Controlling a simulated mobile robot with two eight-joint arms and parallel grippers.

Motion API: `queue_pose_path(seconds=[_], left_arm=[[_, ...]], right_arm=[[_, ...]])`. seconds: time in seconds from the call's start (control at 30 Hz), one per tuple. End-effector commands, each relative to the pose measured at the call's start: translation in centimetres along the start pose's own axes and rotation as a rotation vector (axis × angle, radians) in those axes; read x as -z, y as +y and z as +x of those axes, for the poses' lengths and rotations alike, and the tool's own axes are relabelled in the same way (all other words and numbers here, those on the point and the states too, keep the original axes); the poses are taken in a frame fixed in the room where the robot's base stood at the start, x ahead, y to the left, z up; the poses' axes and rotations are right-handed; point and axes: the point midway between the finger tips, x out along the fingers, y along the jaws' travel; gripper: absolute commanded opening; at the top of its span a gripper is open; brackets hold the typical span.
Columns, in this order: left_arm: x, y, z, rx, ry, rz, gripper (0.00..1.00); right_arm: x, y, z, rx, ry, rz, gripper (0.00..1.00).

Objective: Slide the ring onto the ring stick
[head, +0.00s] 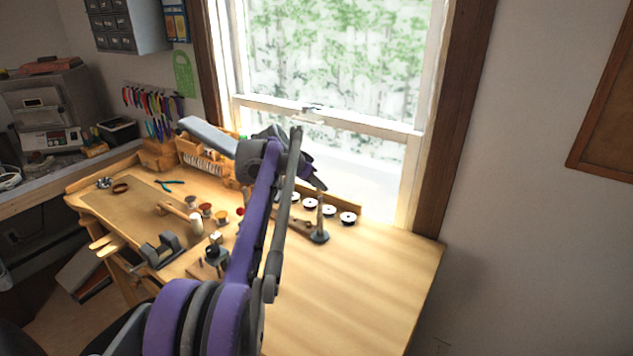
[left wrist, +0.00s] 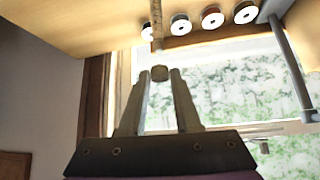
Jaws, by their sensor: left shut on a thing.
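The ring stick (head: 320,217) stands upright on the bench, a slim brownish post on a dark round base. My left gripper (head: 319,186) is at the end of the purple arm, close to the stick's top. In the left wrist view, my left gripper (left wrist: 160,75) has its two fingers shut on a small round brownish thing, which I take to be the ring (left wrist: 160,73). The ring stick (left wrist: 156,25) reaches in from the top of that view, in line with the ring. I cannot tell whether the ring touches or surrounds it. My right gripper is out of view.
Several spools (head: 348,217) stand in a row by the window, just behind the stick. Wooden tools, small jars and a grey holder (head: 160,250) crowd the bench's left half. The right side of the bench (head: 385,260) is clear.

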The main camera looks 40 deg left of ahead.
Motion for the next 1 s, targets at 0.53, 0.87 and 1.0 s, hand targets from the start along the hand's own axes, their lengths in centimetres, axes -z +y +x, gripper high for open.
queue_pose_path(seconds=[0.53,0.87,1.0], left_arm=[[-0.57,-0.01,0.73,0.0,0.001,0.0,0.0],[-0.57,-0.05,0.66,0.0,0.002,0.0,0.0],[-0.61,-0.06,0.68,0.0,0.001,0.0,0.0]], right_arm=[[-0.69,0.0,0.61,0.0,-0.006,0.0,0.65],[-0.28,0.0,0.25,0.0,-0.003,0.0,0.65],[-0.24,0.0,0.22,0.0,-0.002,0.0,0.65]])
